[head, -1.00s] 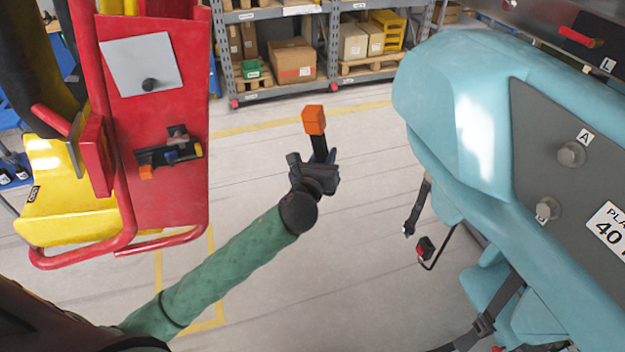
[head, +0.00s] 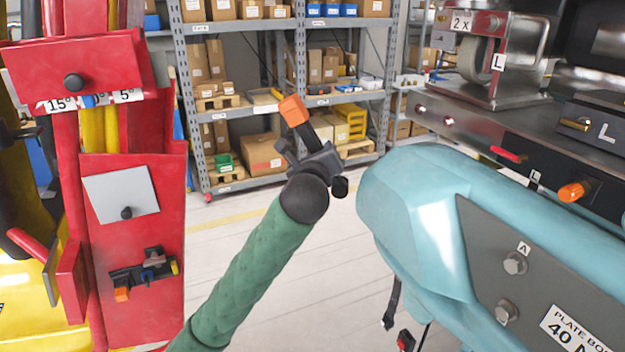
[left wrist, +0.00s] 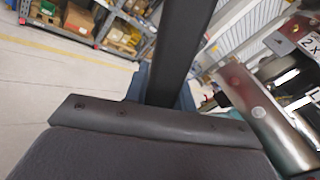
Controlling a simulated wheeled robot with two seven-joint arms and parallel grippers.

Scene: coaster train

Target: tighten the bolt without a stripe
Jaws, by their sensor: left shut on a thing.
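My left gripper (head: 312,160) is shut on a tool with a dark shaft and an orange block end (head: 293,110). The tool points up and leans left in the head view. Its dark shaft (left wrist: 185,45) also runs up the left wrist view. Two grey hex bolts sit on the grey plate (head: 480,245) on the teal body: the upper bolt (head: 514,262) beside label A, and the lower bolt (head: 507,312). I cannot make out a stripe on either. The tool is well left of both bolts, touching neither. My right gripper is not in view.
The teal body (head: 420,190) fills the lower right, below a metal assembly with an orange knob (head: 571,192). A red panel (head: 150,240) with a tool holder stands at left. Shelves (head: 290,60) with boxes stand behind. Open floor lies between.

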